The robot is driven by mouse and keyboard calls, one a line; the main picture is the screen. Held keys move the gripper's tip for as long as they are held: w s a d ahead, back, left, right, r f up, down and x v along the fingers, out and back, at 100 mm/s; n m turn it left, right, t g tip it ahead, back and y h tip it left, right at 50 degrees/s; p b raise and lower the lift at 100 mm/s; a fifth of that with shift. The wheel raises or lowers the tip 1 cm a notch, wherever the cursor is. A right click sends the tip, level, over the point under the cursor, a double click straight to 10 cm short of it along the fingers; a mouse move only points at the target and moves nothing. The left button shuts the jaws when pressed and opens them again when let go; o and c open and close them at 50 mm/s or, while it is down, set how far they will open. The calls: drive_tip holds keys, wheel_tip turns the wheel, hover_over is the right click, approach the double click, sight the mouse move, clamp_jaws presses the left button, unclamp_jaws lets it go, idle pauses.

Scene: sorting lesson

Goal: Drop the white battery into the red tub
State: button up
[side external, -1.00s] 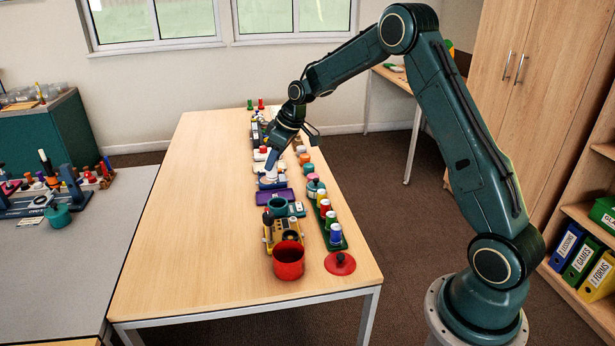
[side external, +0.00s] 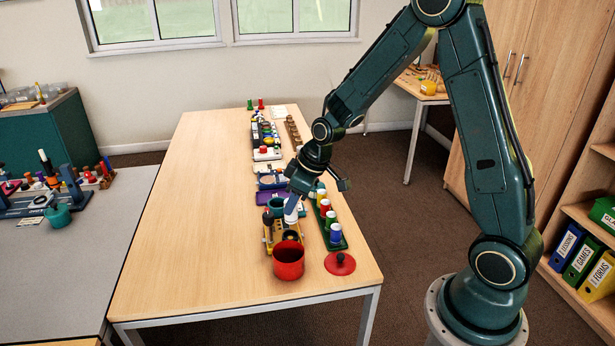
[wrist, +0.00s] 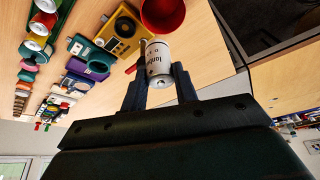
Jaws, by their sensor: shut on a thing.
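The white battery (wrist: 158,60), a white cylinder with dark lettering, is held between the two fingers of my gripper (wrist: 161,70) in the wrist view. In the side view my gripper (side external: 293,200) is above the row of objects, and the battery (side external: 290,217) shows as a small white shape below it, partly hidden. The red tub (side external: 288,264) stands open at the near end of the row, nearer the camera than my gripper. In the wrist view the tub (wrist: 163,14) is just beyond the battery, at the top edge. The battery is outside the tub.
A red lid (side external: 340,264) lies right of the tub. A yellow block (side external: 270,237) with a dark ring is behind the tub, close below my gripper. A green rack (side external: 337,245) with several coloured-capped jars stands to the right. The table's left side is clear.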

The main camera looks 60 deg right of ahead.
sight(295, 221)
drive_tip(key=shift+f, duration=0.1)
drive_tip(key=shift+f, duration=2.9)
drive_tip(key=o, duration=1.1)
drive_tip(key=shift+r, duration=0.15)
drive_tip(key=v, duration=1.3)
drive_tip(key=shift+s+r, duration=0.2)
drive_tip(key=shift+r, duration=0.05)
drive_tip(key=shift+r, duration=0.1)
